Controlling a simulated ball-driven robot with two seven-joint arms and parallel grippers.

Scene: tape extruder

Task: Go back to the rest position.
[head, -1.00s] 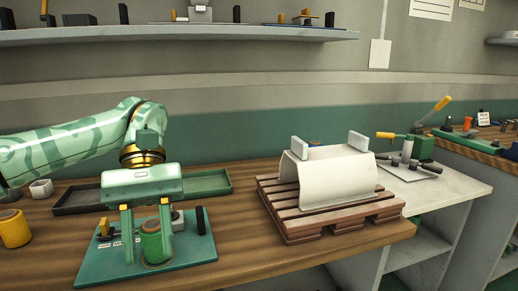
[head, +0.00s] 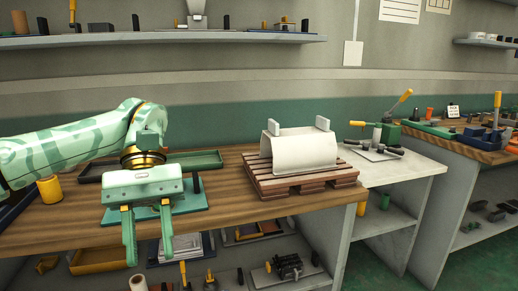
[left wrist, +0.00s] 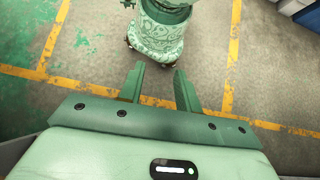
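My left gripper (head: 148,238) hangs in front of the wooden bench's front edge in the head view, fingers pointing down. Its fingers are apart with nothing between them. The left wrist view also shows the open, empty fingers (left wrist: 159,86) above the floor, with my own patterned base beyond them. The teal board (head: 190,203) lies on the bench behind the gripper, which hides most of it. The green roll that stood on it is not visible there. My right gripper is not in view.
The wooden bench (head: 240,207) carries a slatted pallet (head: 300,183) with a white curved piece (head: 305,150), a dark green tray (head: 195,161) and a yellow cylinder (head: 50,189). Shelves below hold trays and tools. The floor (left wrist: 85,45) under the gripper is clear except for my base.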

